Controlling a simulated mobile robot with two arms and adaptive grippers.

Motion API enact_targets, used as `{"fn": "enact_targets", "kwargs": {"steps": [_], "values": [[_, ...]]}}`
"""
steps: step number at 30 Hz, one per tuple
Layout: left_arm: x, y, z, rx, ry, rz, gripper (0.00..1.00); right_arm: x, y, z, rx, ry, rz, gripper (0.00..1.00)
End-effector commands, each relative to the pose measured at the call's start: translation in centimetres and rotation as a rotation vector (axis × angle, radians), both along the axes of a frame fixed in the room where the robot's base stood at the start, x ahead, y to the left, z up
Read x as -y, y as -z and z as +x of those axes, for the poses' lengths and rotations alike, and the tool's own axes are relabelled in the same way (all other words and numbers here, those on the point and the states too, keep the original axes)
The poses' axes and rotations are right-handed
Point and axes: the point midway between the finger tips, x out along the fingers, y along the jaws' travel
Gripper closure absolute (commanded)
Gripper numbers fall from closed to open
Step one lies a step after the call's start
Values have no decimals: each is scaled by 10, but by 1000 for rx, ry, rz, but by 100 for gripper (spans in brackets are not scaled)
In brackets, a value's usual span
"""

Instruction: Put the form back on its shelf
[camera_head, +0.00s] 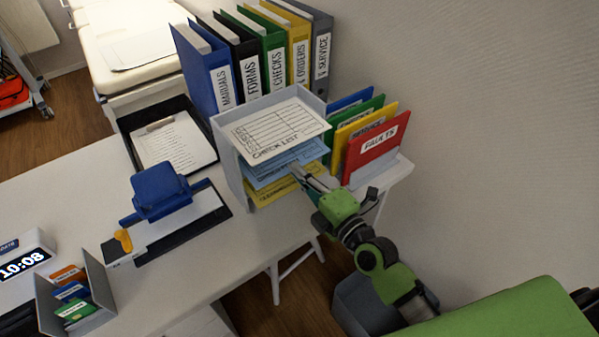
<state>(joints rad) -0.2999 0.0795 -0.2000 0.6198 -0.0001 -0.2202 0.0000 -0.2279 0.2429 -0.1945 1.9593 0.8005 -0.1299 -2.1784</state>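A grey letter-tray shelf (234,177) stands at the back of the desk with several tiers. A white checklist form (278,124) lies on its top tier. A blue form (272,171) is on the tier below and a yellow form (270,193) is lower down; both are partly covered. My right gripper (297,171) reaches in from the lower right. Its fingertips are at the front right edge of the blue form; I cannot tell whether they grip it. My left gripper is not in view.
Several upright binders (222,84) stand behind the shelf. Coloured folders (374,146) stand in a rack close to its right. A clipboard (176,143) lies in a black tray at left. A blue hole punch (160,190) is in front. The desk's left middle (60,190) is clear.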

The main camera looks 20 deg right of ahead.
Motion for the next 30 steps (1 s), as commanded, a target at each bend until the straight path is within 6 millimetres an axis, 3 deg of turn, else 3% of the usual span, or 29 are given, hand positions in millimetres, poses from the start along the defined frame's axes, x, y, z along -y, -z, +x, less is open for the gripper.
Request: {"fn": "enact_targets", "kwargs": {"steps": [18, 21, 30], "values": [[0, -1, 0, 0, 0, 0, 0, -2, -1, 5, 1, 0, 0, 100], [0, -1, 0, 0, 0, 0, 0, -2, 0, 5, 1, 0, 0, 76], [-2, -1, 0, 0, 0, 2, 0, -2, 0, 5, 0, 0, 0, 76]]}}
